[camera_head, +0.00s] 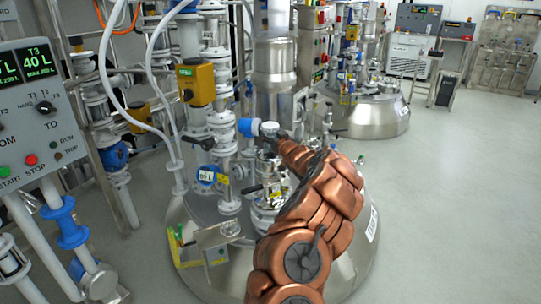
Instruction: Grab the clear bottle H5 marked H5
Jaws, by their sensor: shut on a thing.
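My copper arm reaches up from the bottom over the near steel vessel. My gripper (276,144) is at its far end, small and partly hidden among the vessel's fittings. A pale, clear-looking bottle (268,129) with a blue cap (249,127) lies on its side at the gripper, cap toward the left. The gripper appears shut on it. I cannot read an H5 mark on it at this size. The fingers themselves are hard to make out.
The near vessel (192,272) carries pipes, valves and a bracket (217,236) around the arm. A control panel (38,112) with a 40 L display stands at left. Another vessel (382,118) is behind. The floor (455,200) at right is clear.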

